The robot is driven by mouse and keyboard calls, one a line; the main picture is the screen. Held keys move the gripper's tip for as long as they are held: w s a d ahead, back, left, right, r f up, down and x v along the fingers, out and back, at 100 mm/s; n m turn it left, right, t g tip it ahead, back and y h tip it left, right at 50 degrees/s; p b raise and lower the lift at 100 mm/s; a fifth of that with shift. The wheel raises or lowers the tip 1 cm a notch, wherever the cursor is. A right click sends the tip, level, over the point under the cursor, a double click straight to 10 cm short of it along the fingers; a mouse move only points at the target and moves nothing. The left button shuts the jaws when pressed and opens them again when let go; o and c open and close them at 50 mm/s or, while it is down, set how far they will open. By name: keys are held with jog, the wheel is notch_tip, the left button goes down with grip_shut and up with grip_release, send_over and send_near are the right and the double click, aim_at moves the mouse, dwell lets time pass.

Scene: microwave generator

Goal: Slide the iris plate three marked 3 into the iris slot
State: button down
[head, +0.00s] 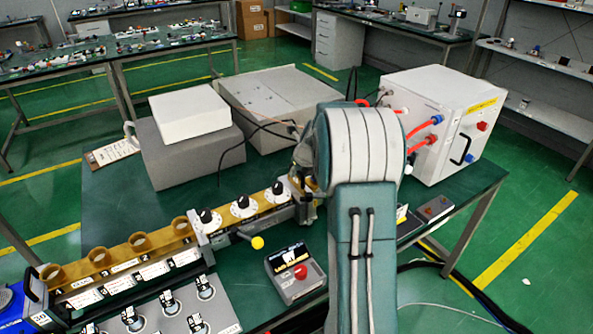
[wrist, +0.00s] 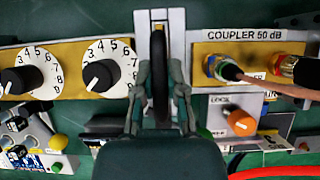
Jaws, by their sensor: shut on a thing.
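In the wrist view my gripper (wrist: 160,88) is shut on a thin dark piece (wrist: 160,65), seen edge-on and standing upright between the fingers. I take it for the iris plate; no mark 3 can be read on it. Behind it is a pale grey flange block (wrist: 176,25), between the dial section and the coupler section of the brass line, where the iris slot appears to be. The fingers hide most of the opening, and I cannot tell whether the plate is inside it. In the head view my arm hides most of the gripper and the slot.
White numbered dials (wrist: 108,68) with black knobs are left of the gripper. The coupler block (wrist: 232,48) with cables is close on the right, an orange knob (wrist: 241,121) below it.

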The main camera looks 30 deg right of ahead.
jog(key=shift+f, duration=0.95)
jog(key=c, duration=0.6)
grip_release()
jog(key=shift+f, duration=0.1)
jog(key=v, duration=1.2)
jog(key=s+a+r+n, duration=0.4)
jog(key=a+r+n, duration=0.1)
jog(key=a+n, duration=0.45)
jog(key=s+a+n, duration=0.6)
jog(key=s+n, duration=0.1)
jog(key=n, duration=0.2)
jog(key=s+a+n, duration=0.5)
jog(key=s+n, duration=0.2)
jog(key=n, duration=0.2)
jog(key=s+a+n, duration=0.6)
jog(key=s+n, duration=0.2)
jog(key=n, duration=0.1)
jog(key=shift+a+r, duration=0.3)
jog(key=shift+r, duration=0.1)
